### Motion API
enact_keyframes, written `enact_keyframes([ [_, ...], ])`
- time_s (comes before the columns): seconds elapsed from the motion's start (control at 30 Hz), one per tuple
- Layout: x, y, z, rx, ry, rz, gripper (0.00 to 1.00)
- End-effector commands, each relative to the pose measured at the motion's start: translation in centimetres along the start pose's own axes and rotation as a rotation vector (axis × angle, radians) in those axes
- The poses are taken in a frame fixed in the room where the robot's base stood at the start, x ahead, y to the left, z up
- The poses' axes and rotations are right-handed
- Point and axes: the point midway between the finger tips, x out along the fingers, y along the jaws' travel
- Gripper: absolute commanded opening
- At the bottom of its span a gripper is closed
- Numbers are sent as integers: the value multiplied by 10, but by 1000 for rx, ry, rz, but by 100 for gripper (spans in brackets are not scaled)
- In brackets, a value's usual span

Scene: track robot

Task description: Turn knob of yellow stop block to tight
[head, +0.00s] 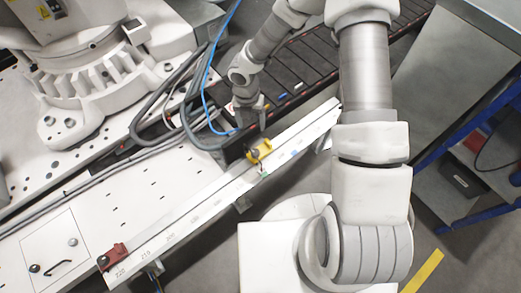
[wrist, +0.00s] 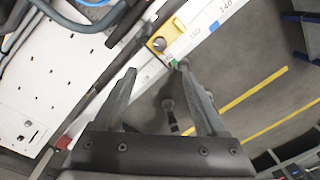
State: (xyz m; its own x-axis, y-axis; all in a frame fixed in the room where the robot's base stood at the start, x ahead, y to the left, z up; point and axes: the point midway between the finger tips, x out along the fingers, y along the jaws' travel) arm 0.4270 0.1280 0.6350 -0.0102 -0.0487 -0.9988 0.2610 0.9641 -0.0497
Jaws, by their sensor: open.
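The yellow stop block (head: 264,147) sits on the white scaled rail (head: 205,208) in the head view. Its dark round knob (head: 253,155) is at its left side. In the wrist view the yellow block (wrist: 173,30) is at the top middle, with the knob (wrist: 159,44) at its lower left corner. My gripper (wrist: 158,68) is open and empty, its two fingers apart, with the knob just beyond the tips in the picture. In the head view my gripper (head: 252,108) hangs near the block. I see no contact; the knob's tightness cannot be told.
A red stop block (head: 114,256) sits at the rail's lower left end. Blue and grey cables (head: 190,120) run left of my gripper. A roller conveyor (head: 320,60) lies behind it. Open floor (wrist: 240,100) lies right of the rail in the wrist view.

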Motion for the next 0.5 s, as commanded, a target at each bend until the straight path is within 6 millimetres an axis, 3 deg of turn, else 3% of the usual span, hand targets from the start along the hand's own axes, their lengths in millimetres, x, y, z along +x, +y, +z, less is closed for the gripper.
enact_keyframes([
  [0.23, 30, 2, -2, -13, 5, 2, 73],
  [0.5, 90, 1, -2, -10, 6, 0, 73],
])
